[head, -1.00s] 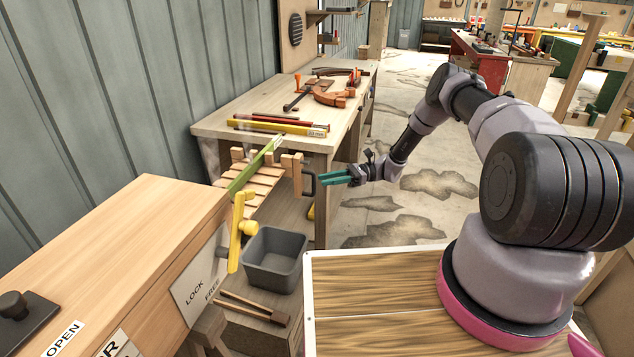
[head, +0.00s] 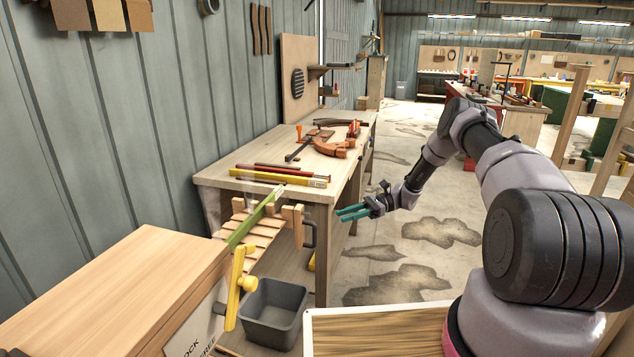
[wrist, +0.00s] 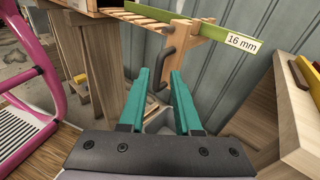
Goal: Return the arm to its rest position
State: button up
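My gripper (head: 352,213) has teal fingers and hangs in the air to the right of the wooden slatted fixture, beside the workbench's near leg. In the wrist view the fingers (wrist: 160,90) stand apart with nothing between them. A dark handle (wrist: 168,66) on the fixture shows beyond the fingertips there. My arm reaches forward and left from its base at the right of the head view.
A green strip (head: 250,222) lies on the slatted fixture (head: 262,232). A yellow lever (head: 234,288), a grey bin (head: 272,312) and a wooden cabinet (head: 120,285) are at the left. Floor right of the gripper is clear.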

jog(key=s+d+r+n+t+h, duration=0.1)
jog(key=s+r+n+h, duration=0.15)
jog(key=r, duration=0.85)
jog(key=s+d+r+n+t+h, duration=0.15)
jog(key=s+r+h, duration=0.25)
jog(key=r, duration=0.6)
jog(key=s+d+r+n+t+h, duration=0.1)
jog(key=s+r+n+h, duration=0.25)
jog(key=r, duration=0.75)
jog(key=s+d+r+t+h, duration=0.1)
jog(key=s+d+r+t, duration=0.1)
jog(key=s, duration=0.5)
jog(key=s+d+r+n+t+h, duration=0.1)
jog(key=s+d+r+t, duration=0.1)
jog(key=s+r, duration=0.4)
jog(key=s+d+r+n+t+h, duration=0.1)
jog(key=s+r+t, duration=0.3)
jog(key=s, duration=0.6)
jog(key=shift+s+d+t+h, duration=0.15)
jog(key=shift+d+t+h, duration=0.3)
jog(key=shift+d, duration=0.3)
